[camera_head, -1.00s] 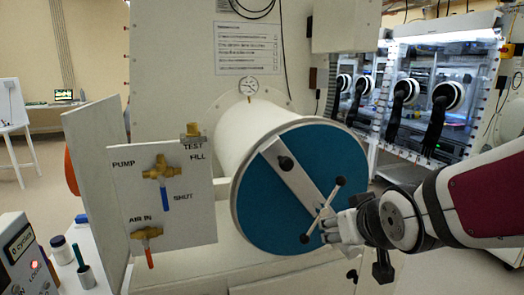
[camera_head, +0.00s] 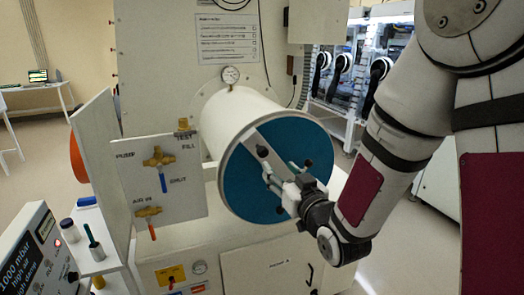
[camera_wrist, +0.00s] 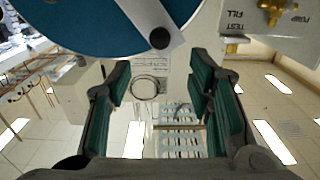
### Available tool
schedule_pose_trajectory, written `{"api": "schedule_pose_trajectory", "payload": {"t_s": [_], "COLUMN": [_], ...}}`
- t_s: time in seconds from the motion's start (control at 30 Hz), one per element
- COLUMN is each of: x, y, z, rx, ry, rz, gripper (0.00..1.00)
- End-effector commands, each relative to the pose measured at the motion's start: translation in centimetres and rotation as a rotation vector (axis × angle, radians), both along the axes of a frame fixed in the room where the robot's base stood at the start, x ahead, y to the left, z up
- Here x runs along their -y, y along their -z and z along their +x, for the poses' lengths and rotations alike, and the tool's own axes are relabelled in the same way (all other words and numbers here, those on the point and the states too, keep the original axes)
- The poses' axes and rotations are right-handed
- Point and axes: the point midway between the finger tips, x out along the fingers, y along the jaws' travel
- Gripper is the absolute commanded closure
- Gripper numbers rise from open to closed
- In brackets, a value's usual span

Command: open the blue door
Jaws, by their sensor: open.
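The round blue door (camera_head: 238,185) closes the end of a white cylinder (camera_head: 235,112), and it looks shut. A pale grey bar (camera_head: 248,142) with a dark knob (camera_head: 262,151) crosses it diagonally. The spoked handle toward the bar's lower end is mostly hidden by my gripper (camera_head: 287,175). My gripper is open in front of the door's right half; contact with the handle cannot be told. In the wrist view, the blue door (camera_wrist: 75,25) fills the top, with bar and knob. My gripper's green-padded fingers (camera_wrist: 162,85) stand apart with nothing clearly between them.
A valve panel (camera_head: 190,200) with red and blue levers stands left of the door. A control box (camera_head: 35,255) and small bottles (camera_head: 68,230) are at lower left. A white cabinet (camera_head: 265,270) lies below. Gloveboxes (camera_head: 345,75) stand behind my arm.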

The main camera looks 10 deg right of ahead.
Motion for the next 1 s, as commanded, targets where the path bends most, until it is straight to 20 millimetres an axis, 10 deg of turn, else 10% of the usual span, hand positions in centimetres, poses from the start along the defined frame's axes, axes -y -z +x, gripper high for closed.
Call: {"api": "schedule_pose_trajectory", "payload": {"t_s": [0.33,1.0], "x": [-1.4,-1.9], "y": [0.3,0.3], "z": [5.4,7.6], "rx": [0.004,0.001], "ry": [-0.002,0.001], "rz": [-0.001,-0.001], "gripper": [0.53,0.53]}}
